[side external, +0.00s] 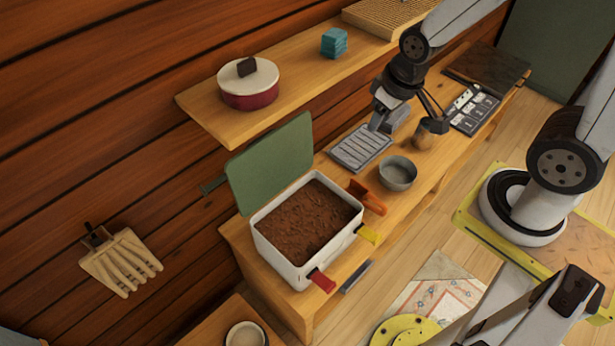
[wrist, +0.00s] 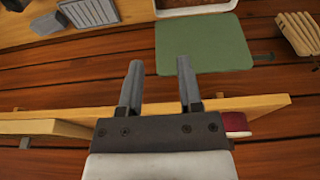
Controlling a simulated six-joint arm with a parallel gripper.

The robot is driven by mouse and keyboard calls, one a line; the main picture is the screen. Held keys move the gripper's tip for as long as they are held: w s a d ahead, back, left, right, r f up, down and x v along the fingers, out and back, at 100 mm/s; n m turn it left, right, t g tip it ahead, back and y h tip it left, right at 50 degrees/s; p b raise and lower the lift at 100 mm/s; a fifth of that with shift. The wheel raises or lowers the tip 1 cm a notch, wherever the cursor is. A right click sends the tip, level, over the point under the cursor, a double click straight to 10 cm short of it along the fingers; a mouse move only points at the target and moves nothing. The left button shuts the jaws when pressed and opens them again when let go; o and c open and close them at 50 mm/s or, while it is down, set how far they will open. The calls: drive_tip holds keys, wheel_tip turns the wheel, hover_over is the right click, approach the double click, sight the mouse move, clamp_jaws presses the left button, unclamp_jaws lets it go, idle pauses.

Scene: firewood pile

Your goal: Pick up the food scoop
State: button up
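My gripper (side external: 382,112) hangs above the back of the bench in the side view, beside the wall shelf. In the wrist view my gripper (wrist: 159,63) shows two grey fingers spread apart with nothing between them. A grey scoop-like piece (wrist: 45,23) lies at the upper left of the wrist view, away from the fingers. In the side view this grey piece (side external: 398,114) is partly hidden behind the arm. An orange piece (side external: 368,197) lies against the white box's right side. I cannot tell for certain which one is the food scoop.
A white box (side external: 285,267) of brown material has an upright green lid (side external: 270,160). A ridged grey tray (side external: 360,148), grey bowl (side external: 397,173) and brown jar (side external: 428,133) stand on the bench. The wall shelf (side external: 300,80) carries a red pot (side external: 250,92) and teal block (side external: 334,42).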

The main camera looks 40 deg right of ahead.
drive_tip(key=shift+o, duration=0.9)
drive_tip(key=n+g+y, duration=0.2)
drive_tip(key=n, duration=3.3)
hover_over(365, 199)
drive_tip(key=s+d, duration=0.1)
drive_tip(key=d, duration=0.1)
wheel_tip(365, 199, down, 39)
drive_tip(key=shift+s+f, duration=0.2)
